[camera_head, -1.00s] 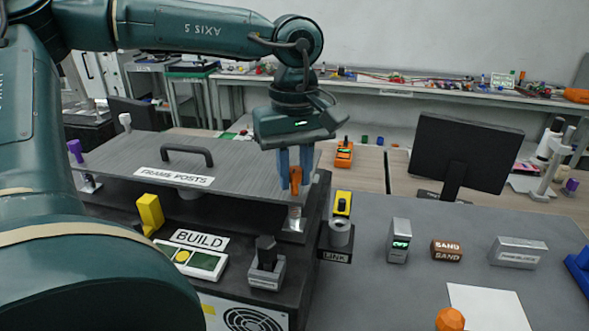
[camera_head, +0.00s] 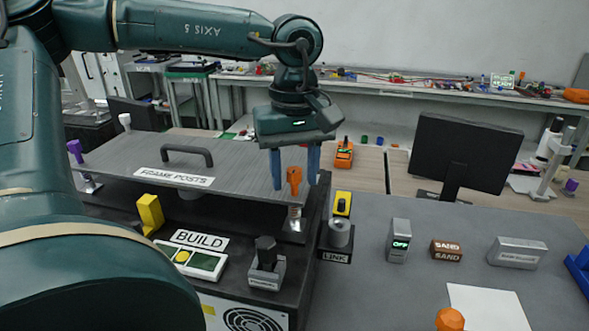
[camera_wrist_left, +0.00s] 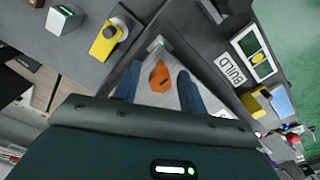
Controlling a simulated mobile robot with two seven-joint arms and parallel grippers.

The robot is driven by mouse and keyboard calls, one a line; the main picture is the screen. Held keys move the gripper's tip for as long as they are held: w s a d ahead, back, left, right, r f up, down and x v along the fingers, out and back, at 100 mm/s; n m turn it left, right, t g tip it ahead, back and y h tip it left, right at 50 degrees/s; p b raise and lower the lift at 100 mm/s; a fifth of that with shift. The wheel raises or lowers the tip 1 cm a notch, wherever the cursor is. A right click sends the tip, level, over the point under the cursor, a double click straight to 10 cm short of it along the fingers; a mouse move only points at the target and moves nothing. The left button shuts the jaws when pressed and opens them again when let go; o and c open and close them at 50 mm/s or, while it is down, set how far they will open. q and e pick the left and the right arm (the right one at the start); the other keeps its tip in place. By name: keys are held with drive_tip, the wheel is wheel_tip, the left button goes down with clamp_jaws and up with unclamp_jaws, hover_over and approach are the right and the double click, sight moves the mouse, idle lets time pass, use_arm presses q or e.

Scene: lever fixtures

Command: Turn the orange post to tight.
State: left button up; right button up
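The orange post (camera_head: 294,182) stands upright on a metal base at the front right corner of the grey frame plate (camera_head: 240,160). My left gripper (camera_head: 294,183) points down above it, with its two blue fingers apart. The orange post shows between the fingers with a gap on both sides. In the left wrist view, the orange knob top (camera_wrist_left: 159,77) sits between the spread blue fingertips (camera_wrist_left: 159,85), touching neither. A tight mark cannot be read. My right gripper is not in view.
A yellow lever (camera_head: 150,213), a BUILD panel (camera_head: 196,258) and a dark knob block (camera_head: 266,265) stand in front. A yellow switch (camera_head: 342,204) and LINK cylinder (camera_head: 339,233) are close on the right. A purple post (camera_head: 75,151) stands far left.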

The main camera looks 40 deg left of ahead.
use_arm(q)
wheel_tip(320, 180, up, 13)
idle(0.7)
idle(0.5)
